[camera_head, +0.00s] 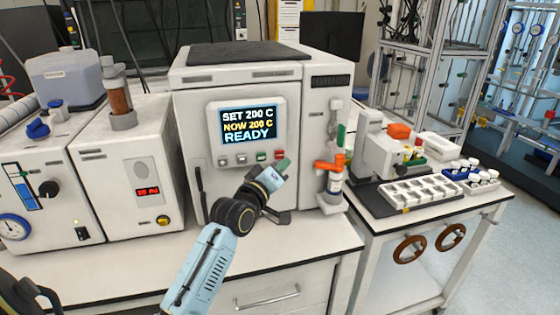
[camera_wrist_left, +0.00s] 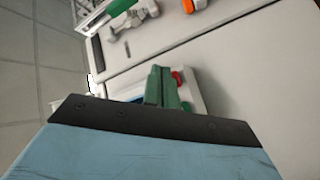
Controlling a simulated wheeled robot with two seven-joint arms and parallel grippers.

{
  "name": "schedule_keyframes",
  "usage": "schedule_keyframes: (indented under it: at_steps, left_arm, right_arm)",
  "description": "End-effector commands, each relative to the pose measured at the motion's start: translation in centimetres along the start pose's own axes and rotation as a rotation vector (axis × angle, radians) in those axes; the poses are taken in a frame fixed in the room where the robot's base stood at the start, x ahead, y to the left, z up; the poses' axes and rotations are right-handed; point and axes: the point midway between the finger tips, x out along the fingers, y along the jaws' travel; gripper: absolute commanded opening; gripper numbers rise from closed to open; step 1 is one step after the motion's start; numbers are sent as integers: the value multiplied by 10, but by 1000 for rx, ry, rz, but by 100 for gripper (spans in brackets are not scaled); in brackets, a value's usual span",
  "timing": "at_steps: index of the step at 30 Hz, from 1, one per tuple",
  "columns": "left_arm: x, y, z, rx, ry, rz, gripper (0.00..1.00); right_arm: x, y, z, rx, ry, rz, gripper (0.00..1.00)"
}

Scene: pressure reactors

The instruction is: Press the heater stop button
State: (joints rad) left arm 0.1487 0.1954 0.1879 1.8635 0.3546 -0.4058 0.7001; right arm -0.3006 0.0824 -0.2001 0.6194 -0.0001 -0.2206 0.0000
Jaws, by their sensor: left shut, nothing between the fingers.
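The heater (camera_head: 240,85) is a white box with a dark top, and its display (camera_head: 249,125) reads SET 200 C, NOW 200 C, READY. Below the display is a row of small buttons, with a green button (camera_head: 262,156) and a red button (camera_head: 279,154) at its right end. My left gripper (camera_head: 281,166) is shut and empty, its green fingertips just below the red button and overlapping its lower edge. In the left wrist view the shut fingers (camera_wrist_left: 161,86) lie over the panel, with a red button (camera_wrist_left: 177,77) beside them. Contact cannot be told. My right gripper is not in view.
A bottle with an orange clamp (camera_head: 331,165) stands at the heater's right side. A white unit with a red readout (camera_head: 148,191) stands to the left. A cart at the right holds a tray (camera_head: 420,192) and vials.

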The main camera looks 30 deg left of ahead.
Motion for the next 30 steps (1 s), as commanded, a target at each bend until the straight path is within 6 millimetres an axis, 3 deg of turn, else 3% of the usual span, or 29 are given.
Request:
schedule_keyframes:
  at_steps: [7, 30]
  left_arm:
    - [9, -6, -8, 1, 1, 0, 0]
    - [9, -6, -8, 0, 1, 0, 0]
  right_arm:
    - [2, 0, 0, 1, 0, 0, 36]
    - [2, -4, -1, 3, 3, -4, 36]
